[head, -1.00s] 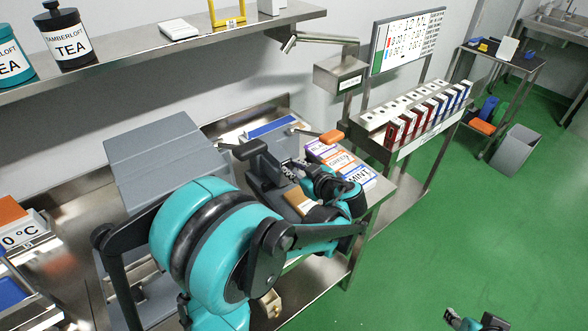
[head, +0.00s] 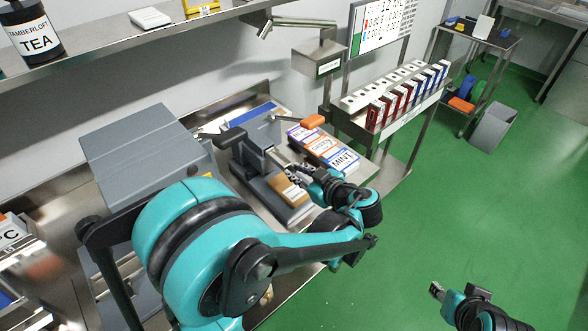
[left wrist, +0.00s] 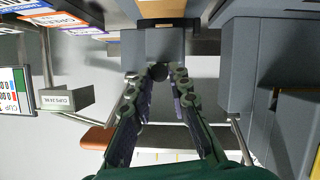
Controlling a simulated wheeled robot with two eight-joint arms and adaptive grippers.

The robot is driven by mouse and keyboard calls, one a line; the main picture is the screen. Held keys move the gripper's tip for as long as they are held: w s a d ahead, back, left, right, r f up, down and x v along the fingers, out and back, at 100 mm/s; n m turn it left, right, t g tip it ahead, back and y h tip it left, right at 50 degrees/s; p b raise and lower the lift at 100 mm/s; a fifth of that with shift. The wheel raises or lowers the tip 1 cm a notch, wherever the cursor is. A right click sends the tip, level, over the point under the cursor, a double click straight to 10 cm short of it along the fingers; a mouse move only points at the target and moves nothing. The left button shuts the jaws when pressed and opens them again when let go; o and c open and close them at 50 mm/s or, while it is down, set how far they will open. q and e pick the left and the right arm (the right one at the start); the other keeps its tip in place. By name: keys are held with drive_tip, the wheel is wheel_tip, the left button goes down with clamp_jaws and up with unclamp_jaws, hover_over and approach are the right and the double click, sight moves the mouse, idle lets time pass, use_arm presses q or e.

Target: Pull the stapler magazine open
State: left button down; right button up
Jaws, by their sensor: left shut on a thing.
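The stapler (head: 248,152) is a dark grey machine on the bench, with a long handle on top and a base that carries a tan pad (head: 286,190). A pale metal magazine part (head: 279,158) sticks out of its right side. My left gripper (head: 295,172) is at the outer end of that part. In the left wrist view its fingers (left wrist: 158,85) close around a dark round knob (left wrist: 158,72) on a grey block (left wrist: 152,45). The fingers partly hide the magazine's end in the head view. My right gripper (head: 437,289) is low at the right, over the floor, away from the stapler.
Tea boxes, including the MINT box (head: 342,160), lie just behind my left gripper. An orange-ended lever (head: 312,121) is behind them. A large grey machine (head: 140,150) stands left of the stapler. A rack of small boxes (head: 400,95) stands farther right. Green floor (head: 490,200) is open at the right.

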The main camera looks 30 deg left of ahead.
use_arm(q)
drive_tip(key=c, duration=1.4)
unclamp_jaws()
drive_tip(key=v, duration=1.2)
